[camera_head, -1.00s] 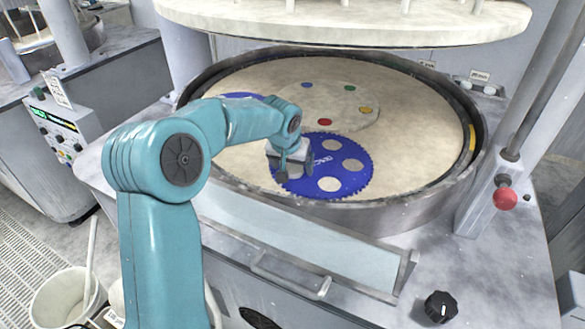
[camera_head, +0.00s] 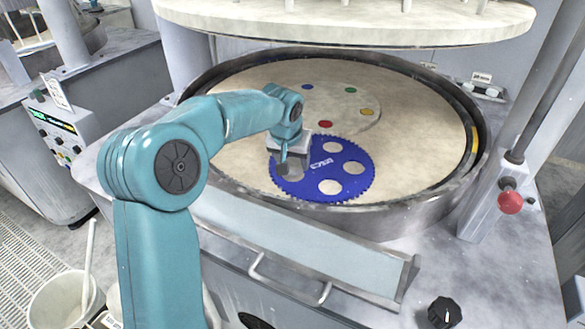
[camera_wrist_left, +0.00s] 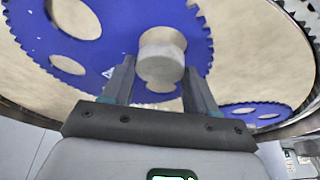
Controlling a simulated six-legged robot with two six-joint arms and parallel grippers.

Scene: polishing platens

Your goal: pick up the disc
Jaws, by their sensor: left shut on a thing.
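A small grey round disc (camera_wrist_left: 161,52) sits between the fingers of my left gripper (camera_wrist_left: 160,75) in the left wrist view. The fingers are shut on its sides. In the head view my left gripper (camera_head: 284,166) is low over the left part of a blue toothed carrier (camera_head: 355,165) with round holes. The disc is mostly hidden there by the gripper. I cannot tell whether it is clear of the surface below. My right gripper is not in view.
The carrier lies on a beige platen (camera_head: 420,120) inside a raised dark rim. A round plate with coloured dots (camera_head: 350,118) is behind the carrier. A large upper platen (camera_head: 350,25) hangs above. A red knob (camera_head: 510,202) stands at the right.

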